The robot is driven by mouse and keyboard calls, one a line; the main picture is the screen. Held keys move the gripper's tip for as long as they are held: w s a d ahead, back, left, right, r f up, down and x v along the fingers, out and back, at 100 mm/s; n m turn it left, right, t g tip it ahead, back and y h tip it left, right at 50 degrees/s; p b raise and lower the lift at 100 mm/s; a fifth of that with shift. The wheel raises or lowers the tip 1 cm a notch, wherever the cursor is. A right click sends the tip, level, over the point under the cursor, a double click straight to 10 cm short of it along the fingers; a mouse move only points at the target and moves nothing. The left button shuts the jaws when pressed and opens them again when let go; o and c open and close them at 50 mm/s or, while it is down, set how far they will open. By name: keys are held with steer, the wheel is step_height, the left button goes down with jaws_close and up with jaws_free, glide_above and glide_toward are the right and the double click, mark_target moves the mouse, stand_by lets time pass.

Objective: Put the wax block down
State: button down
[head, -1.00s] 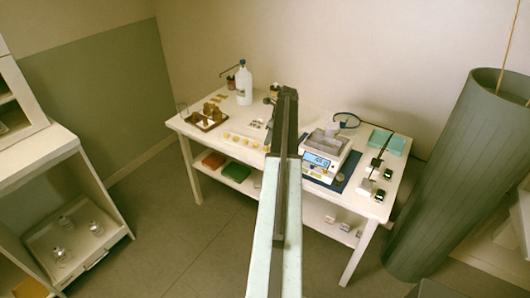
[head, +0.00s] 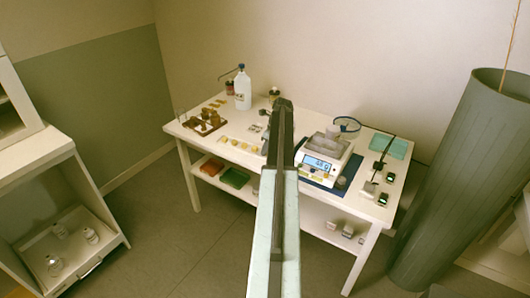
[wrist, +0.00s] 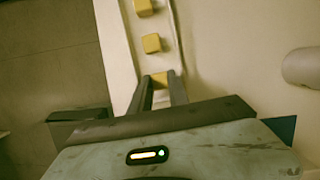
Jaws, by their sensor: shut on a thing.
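My gripper (wrist: 161,88) shows in the wrist view with its two dark fingers close together, shut on a small yellow wax block (wrist: 160,77). The block's far part shows between the fingertips; the rest is hidden. It is in line with two loose yellow wax blocks (wrist: 151,43) on a pale surface near the table's edge. I cannot tell whether the held block touches the surface. In the head view my arm hides the gripper and held block, while a row of yellow blocks (head: 244,145) shows on the white table (head: 206,138) left of the arm.
A pale rounded object (wrist: 302,67) is at the wrist view's right.

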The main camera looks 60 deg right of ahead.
steer(key=shift+r+p, duration=0.6)
steer(key=shift+r, duration=0.05)
step_height(320, 180, up, 3)
steer(key=p, duration=0.3)
steer(key=s+a, duration=0.3)
steer(key=s, duration=0.1)
steer(key=s+a, duration=0.6)
steer(key=s, duration=0.1)
steer(key=shift+s+a+r, duration=0.1)
steer(key=shift+s+r, duration=0.2)
steer(key=shift+s+a+r+p, duration=0.15)
steer(key=shift+s+a+p, duration=0.25)
steer(key=shift+s, duration=0.1)
